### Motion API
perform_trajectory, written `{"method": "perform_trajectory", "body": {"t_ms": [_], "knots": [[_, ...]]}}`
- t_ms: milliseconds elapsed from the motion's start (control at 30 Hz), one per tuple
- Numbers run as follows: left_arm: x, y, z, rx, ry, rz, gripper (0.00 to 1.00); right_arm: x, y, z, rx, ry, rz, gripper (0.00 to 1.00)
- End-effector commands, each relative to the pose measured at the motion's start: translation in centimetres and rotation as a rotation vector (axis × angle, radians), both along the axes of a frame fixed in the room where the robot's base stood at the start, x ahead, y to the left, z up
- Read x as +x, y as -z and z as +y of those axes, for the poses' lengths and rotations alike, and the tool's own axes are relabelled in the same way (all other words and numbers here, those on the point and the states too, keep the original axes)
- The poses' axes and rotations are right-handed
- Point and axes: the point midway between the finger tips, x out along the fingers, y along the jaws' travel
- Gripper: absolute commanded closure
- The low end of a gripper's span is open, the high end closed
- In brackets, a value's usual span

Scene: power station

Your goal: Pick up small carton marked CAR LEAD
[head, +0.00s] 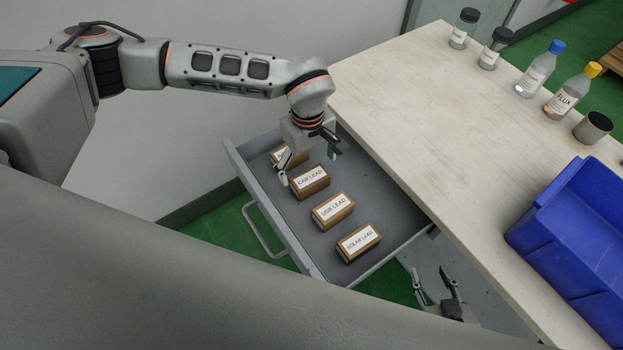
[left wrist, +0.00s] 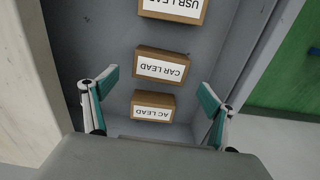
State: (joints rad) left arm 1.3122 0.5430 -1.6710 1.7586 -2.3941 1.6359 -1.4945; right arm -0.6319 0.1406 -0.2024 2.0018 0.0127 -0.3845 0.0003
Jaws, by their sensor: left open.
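The small brown carton marked CAR LEAD (head: 310,182) lies in the open grey drawer (head: 387,232) in the head view, second from the back. In the left wrist view the CAR LEAD carton (left wrist: 162,66) shows upside down, beyond my fingertips. My left gripper (head: 311,164) is open and empty above the back of the drawer, close to this carton. In the left wrist view its two teal fingers (left wrist: 158,88) stand wide apart, with the AC LEAD carton (left wrist: 153,107) between them. My right gripper (head: 436,285) is open and empty at the bottom, beside the table.
Cartons marked USB LEAD (head: 333,211) and SOLAR LEAD (head: 359,243) lie nearer in the drawer. The pale table (head: 400,110) adjoins the drawer's right side. Several bottles and jars, including FLUX (head: 573,92), and a blue bin (head: 575,215) stand on it.

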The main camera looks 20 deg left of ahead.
Motion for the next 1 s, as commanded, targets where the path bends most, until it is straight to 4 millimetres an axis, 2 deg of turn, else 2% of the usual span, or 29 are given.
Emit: {"method": "perform_trajectory", "body": {"t_ms": [333,467,667,733,833,867,1000], "knots": [[-0.6,4.6,-0.6,-0.003,-0.002,0.005,0.15,-1.0,1.1,0.0,-0.005,-0.002,0.02,0.6],[-0.5,5.3,-0.5,-0.003,-0.001,0.001,0.15,-0.7,0.9,0.0,-0.006,-0.003,0.013,0.6],[-0.4,5.3,-0.5,-0.003,-0.001,0.0,0.15,0.1,0.4,-0.1,-0.007,-0.002,-0.002,0.6],[-0.4,5.3,-0.5,-0.003,-0.001,0.0,0.28,0.3,0.3,-0.1,-0.007,-0.001,-0.005,0.6],[-0.4,5.3,-0.5,-0.003,-0.001,0.0,0.54,0.4,0.2,-0.1,-0.007,-0.001,-0.007,0.6],[-0.5,5.3,-0.5,-0.003,-0.001,0.0,0.58,0.4,0.2,-0.1,-0.007,-0.001,-0.007,0.6],[-0.4,5.3,-0.5,-0.004,-0.001,0.0,0.58,0.4,0.3,-0.2,-0.007,-0.001,-0.006,0.6]]}}
